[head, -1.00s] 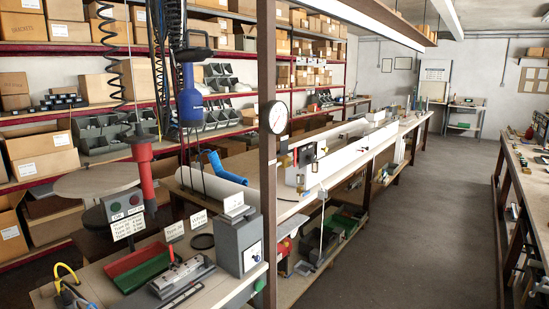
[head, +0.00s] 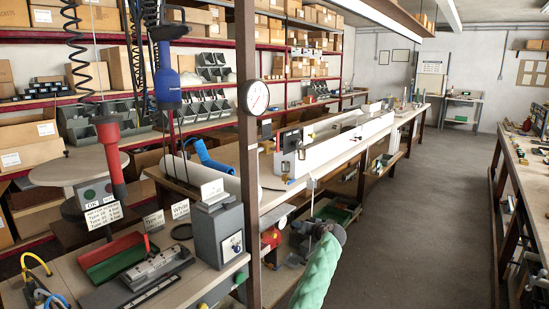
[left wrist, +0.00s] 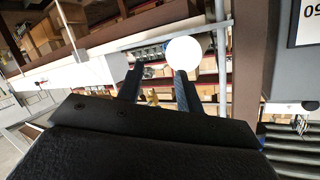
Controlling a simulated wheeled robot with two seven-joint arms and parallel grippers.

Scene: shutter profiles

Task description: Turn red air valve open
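A red part (head: 270,237), which may be the red air valve, shows low beside the brown post. It is small, and I cannot tell its handle position. My left gripper (head: 302,228) is just right of it, below the bench top, with my green-sleeved arm rising from the bottom. I cannot tell whether they touch. In the left wrist view, the two dark fingers of my left gripper (left wrist: 160,70) are spread apart with nothing held between them. No red valve is clear in that view. My right gripper is out of view.
The brown post (head: 247,160) carries a round white gauge (head: 254,97). A white disc (left wrist: 183,53) shows behind one finger. A grey box (head: 218,235) stands left of the post. The long bench (head: 290,190) runs behind. The aisle floor (head: 420,210) is clear.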

